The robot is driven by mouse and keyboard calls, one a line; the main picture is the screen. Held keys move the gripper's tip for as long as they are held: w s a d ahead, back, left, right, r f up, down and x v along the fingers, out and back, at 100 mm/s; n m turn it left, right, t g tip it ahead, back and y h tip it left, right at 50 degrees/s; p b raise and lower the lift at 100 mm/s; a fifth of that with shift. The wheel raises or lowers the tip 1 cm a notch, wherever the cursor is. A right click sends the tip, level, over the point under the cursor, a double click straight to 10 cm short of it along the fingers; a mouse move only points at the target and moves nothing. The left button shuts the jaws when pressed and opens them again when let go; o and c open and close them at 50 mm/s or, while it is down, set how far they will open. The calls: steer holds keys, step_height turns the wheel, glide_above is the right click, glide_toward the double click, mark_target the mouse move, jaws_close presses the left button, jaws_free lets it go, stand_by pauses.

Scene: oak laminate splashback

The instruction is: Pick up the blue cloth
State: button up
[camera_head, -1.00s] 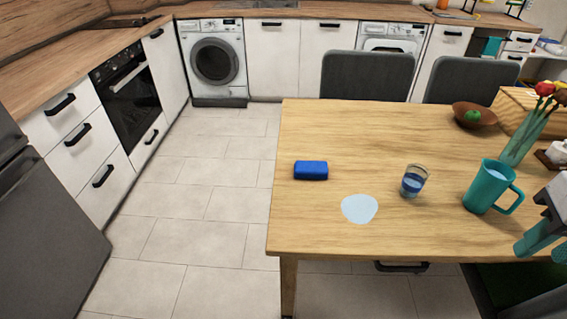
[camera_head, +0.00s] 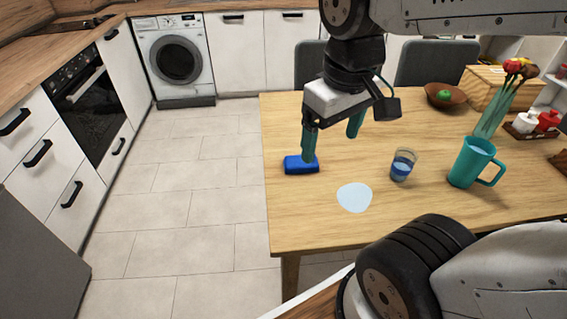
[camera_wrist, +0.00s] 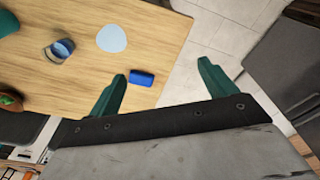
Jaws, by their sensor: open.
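The blue cloth (camera_head: 298,166), a small folded block, lies on the wooden table (camera_head: 420,215) near its left edge. It also shows in the wrist view (camera_wrist: 142,78), in front of and between the teal fingers. My gripper (camera_head: 332,138) is open and empty above the table near the cloth. In the head view its left finger overlaps the cloth's right upper part. In the wrist view the cloth appears clear of both fingers (camera_wrist: 160,95), closer to the left one.
A pale blue puddle-like patch (camera_head: 354,197) lies right of the cloth. A glass of blue liquid (camera_head: 402,165), a teal mug (camera_head: 471,163) and a bowl with a green fruit (camera_head: 444,96) stand further right. Chairs stand behind the table. Floor at left is clear.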

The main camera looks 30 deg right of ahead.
steer(key=w+d+f+n, duration=0.2)
steer(key=w+f+n, duration=0.2)
steer(key=w, duration=0.6)
steer(key=n+g, duration=0.1)
steer(key=n, duration=0.7)
glide_toward(300, 160)
steer(key=shift+a+f, duration=0.55)
steer(key=shift+a, duration=0.05)
steer(key=f, duration=0.5)
steer(key=d+f, duration=0.1)
steer(key=f, duration=0.1)
steer(key=shift+f, duration=0.15)
steer(key=shift+w+f, duration=0.1)
steer(key=shift+f, duration=0.4)
steer(key=c, duration=1.1)
